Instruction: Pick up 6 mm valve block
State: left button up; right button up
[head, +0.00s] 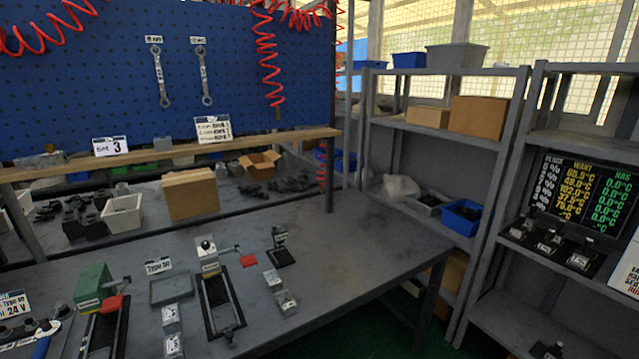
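Several small grey metal blocks with white labels lie on the workbench (330,240). One pair, a block (170,318) and a block (173,346), is in front of a shallow grey tray (168,289). Another pair, a block (272,279) and a block (286,302), is right of a black-railed fixture (222,312). Their labels are too small to read, so I cannot tell which is the 6 mm valve block. Similar labelled pieces (547,243) sit on the right shelf. Neither of my grippers is in view.
A green clamp fixture (93,285) with a red handle and a small black stand (280,246) are on the bench. A "Type 50" sign (158,266) stands behind the tray. The bench's right part is clear. A temperature display (583,196) is on the right shelf.

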aim_at(274, 284)
jog(key=i+l+u, duration=0.15)
jog(key=i+u, duration=0.25)
jog(key=i+l+u, duration=0.15)
jog(key=u, duration=0.2)
jog(key=i+l+u, duration=0.2)
jog(key=l+u, duration=0.2)
jog(key=i+l+u, duration=0.15)
jog(key=l+u, duration=0.2)
